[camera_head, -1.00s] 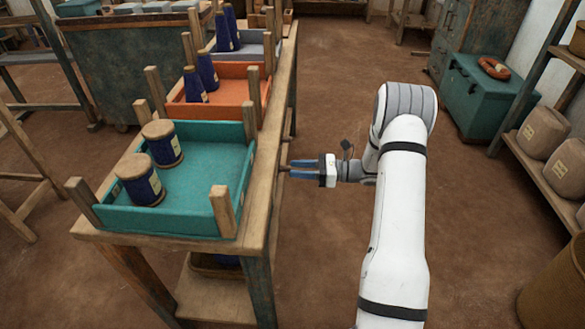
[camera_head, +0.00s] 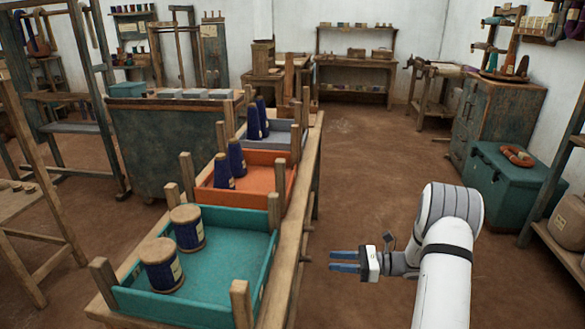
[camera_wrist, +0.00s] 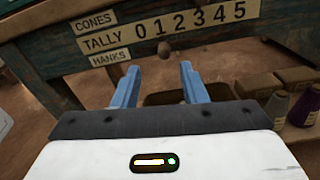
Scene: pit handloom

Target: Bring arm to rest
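My gripper (camera_head: 333,261) is to the right of the long wooden table (camera_head: 293,258), with its two blue fingers pointing left toward the table's side. The fingers are apart with nothing between them. In the wrist view my gripper (camera_wrist: 159,68) is also open and empty. The fingers look clear of the board and the knob.
A teal tray (camera_head: 250,262) with two wooden-topped blue spools (camera_head: 162,265), an orange tray (camera_head: 277,180) and a grey tray (camera_head: 279,140) with blue cones stand on the table. A teal chest (camera_head: 497,190) stands right. Open floor (camera_head: 370,170) lies between.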

